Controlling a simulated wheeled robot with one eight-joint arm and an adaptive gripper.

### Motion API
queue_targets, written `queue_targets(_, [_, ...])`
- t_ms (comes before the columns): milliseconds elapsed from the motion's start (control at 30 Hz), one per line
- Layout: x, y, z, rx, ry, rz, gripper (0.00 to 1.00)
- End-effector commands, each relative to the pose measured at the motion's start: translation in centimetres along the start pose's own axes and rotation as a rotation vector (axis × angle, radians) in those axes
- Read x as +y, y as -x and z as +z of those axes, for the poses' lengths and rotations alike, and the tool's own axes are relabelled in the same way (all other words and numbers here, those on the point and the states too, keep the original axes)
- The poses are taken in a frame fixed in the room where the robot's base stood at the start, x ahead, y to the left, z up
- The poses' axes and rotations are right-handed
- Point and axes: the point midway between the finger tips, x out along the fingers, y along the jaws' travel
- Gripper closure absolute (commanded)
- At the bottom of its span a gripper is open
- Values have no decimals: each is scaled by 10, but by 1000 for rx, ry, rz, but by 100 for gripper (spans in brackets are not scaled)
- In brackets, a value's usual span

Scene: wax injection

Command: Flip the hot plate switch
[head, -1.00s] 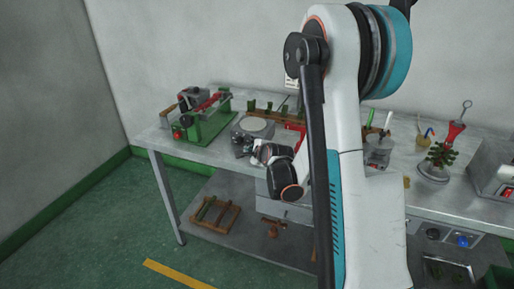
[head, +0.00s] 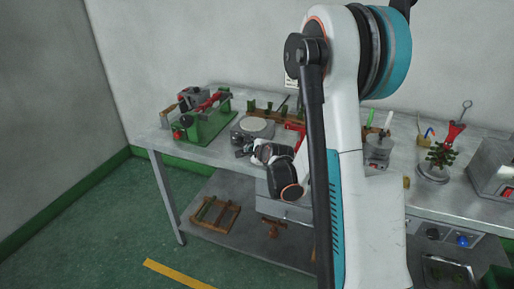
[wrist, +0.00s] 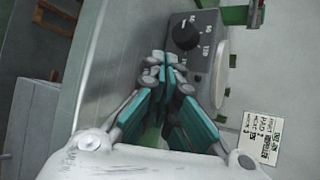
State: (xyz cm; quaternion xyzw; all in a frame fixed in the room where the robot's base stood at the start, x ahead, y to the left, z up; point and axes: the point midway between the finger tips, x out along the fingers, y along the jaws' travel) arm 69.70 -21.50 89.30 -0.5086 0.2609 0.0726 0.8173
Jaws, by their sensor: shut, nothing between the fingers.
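The hot plate (head: 253,128) is a grey box with a pale round top, standing on the bench left of my arm. In the wrist view, its grey front panel (wrist: 208,42) carries a black dial (wrist: 186,34) with white markings, and part of the round top shows at right. My gripper (wrist: 160,63) is shut and empty, its fingertips close to the panel, below the dial in the picture. I cannot tell whether they touch it. In the head view, my gripper (head: 242,148) is at the hot plate's front.
A green clamp-like device (head: 208,122) with red parts stands at left on the bench (head: 165,140). A wooden rack with green tools is behind the hot plate. A white printed label (wrist: 262,137) shows in the wrist view. A wooden frame (head: 215,215) lies on the lower shelf.

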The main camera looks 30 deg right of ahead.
Motion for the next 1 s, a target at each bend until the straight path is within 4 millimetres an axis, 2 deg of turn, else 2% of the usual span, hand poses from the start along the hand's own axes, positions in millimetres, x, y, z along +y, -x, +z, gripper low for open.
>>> queue_targets(1000, [-4, -6, -4, 0, 0, 0, 100])
